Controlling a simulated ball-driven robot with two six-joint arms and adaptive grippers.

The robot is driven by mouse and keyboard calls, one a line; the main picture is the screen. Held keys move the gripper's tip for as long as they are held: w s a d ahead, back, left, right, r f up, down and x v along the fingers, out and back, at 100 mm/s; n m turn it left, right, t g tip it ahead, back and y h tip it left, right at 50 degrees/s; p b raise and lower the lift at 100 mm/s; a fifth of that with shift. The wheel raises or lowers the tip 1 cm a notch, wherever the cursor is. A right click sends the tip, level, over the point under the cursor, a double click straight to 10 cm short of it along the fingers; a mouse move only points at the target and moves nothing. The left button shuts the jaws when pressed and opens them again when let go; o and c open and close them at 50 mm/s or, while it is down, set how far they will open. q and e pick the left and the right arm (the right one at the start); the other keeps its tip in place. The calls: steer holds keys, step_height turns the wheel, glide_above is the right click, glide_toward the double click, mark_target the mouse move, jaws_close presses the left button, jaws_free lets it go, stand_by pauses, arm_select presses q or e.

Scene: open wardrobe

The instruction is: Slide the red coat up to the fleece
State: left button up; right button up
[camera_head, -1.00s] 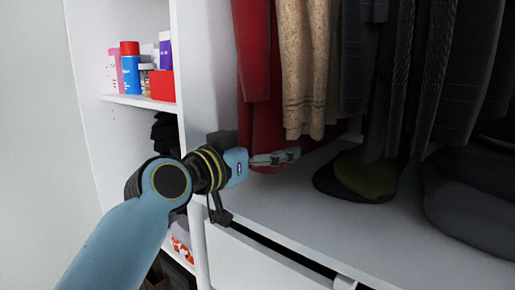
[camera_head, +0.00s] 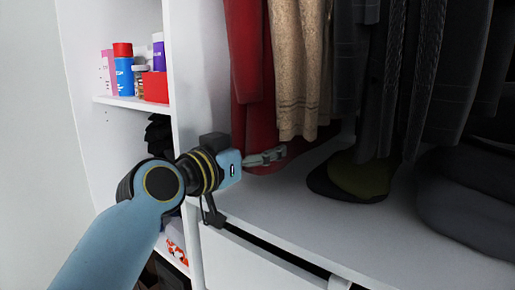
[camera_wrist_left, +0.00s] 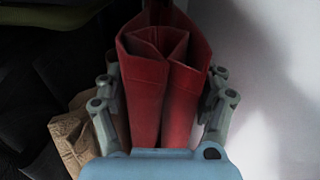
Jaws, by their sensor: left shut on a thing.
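The red coat (camera_head: 243,55) hangs at the left end of the hanging clothes, close to the white upright panel. A tan garment (camera_head: 299,75) hangs just right of it; I cannot tell for certain whether it is the fleece. My left gripper (camera_head: 270,157) is at the coat's lower end, low over the wardrobe floor. In the left wrist view, the folded hem of the red coat (camera_wrist_left: 165,100) stands between the two grey fingers, which are shut on it. A bit of tan cloth (camera_wrist_left: 75,138) shows to its left. My right gripper is not in view.
Dark garments (camera_head: 420,75) hang farther right. An olive and black cap (camera_head: 360,178) and a dark folded pile (camera_head: 465,205) lie on the wardrobe floor (camera_head: 290,205). A white upright panel (camera_head: 195,70) stands left of the coat, with shelved bottles (camera_head: 123,75) beyond.

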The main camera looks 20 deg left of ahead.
arm_select(q)
steer(key=shift+a, duration=0.25)
steer(key=shift+w+a, duration=0.4)
steer(key=shift+a, duration=0.45)
steer(key=o, duration=1.8)
